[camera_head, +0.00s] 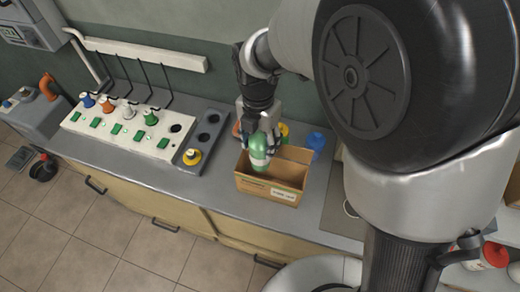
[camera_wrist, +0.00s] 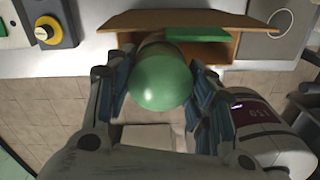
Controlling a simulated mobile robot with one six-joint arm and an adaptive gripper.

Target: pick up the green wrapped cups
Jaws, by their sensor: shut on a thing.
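The green wrapped cups (camera_head: 258,151) are held upright in my gripper (camera_head: 260,138), over the cardboard box (camera_head: 270,189). In the wrist view the round green end of the cups (camera_wrist: 160,83) sits between both finger pads, which press on it from each side. My gripper (camera_wrist: 162,92) is shut on the cups. The lower end of the cups is at the box opening; I cannot tell whether it touches the box floor. The box (camera_wrist: 225,22) shows behind the cups in the wrist view, with another flat green item (camera_wrist: 197,34) by its wall.
A white panel (camera_head: 130,127) with several coloured plugs lies left on the grey counter (camera_head: 222,182). A blue item (camera_head: 316,141) stands behind the box. The counter's front edge is close before the box.

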